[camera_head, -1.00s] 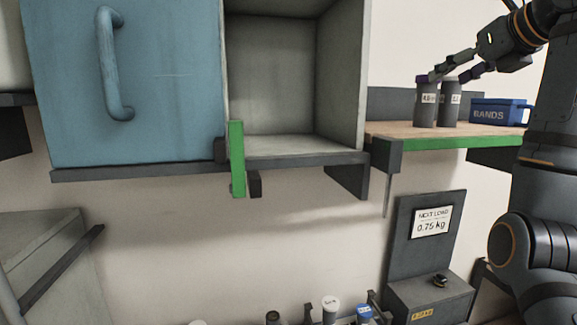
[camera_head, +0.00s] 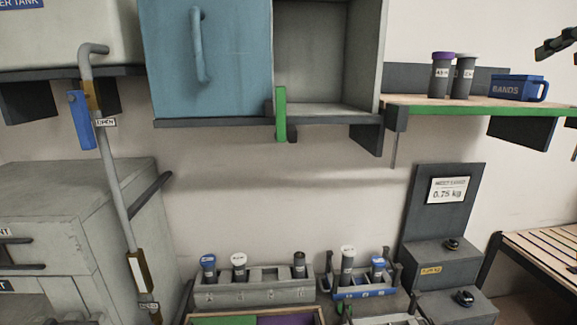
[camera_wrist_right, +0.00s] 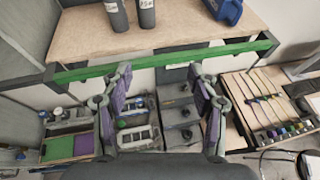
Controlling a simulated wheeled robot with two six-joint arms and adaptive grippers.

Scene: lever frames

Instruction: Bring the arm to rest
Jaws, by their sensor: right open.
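My right gripper (camera_wrist_right: 158,85) is open in the wrist view, with grey fingers, purple pads and nothing between them. Two dark canisters stand upright on the wooden shelf (camera_head: 410,103), one with a purple lid (camera_head: 440,75) and one with a pale lid (camera_head: 464,77). Their lower parts also show at the top of the wrist view (camera_wrist_right: 117,14). The gripper is apart from them. My left gripper is not in view.
A blue BANDS bin (camera_head: 517,88) sits right of the canisters. The shelf has a green front edge. An open cabinet with a blue door (camera_head: 225,60) is to its left. A lever (camera_head: 112,170) stands at left. Below are racks (camera_head: 255,292) and a slatted bench (camera_head: 545,255).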

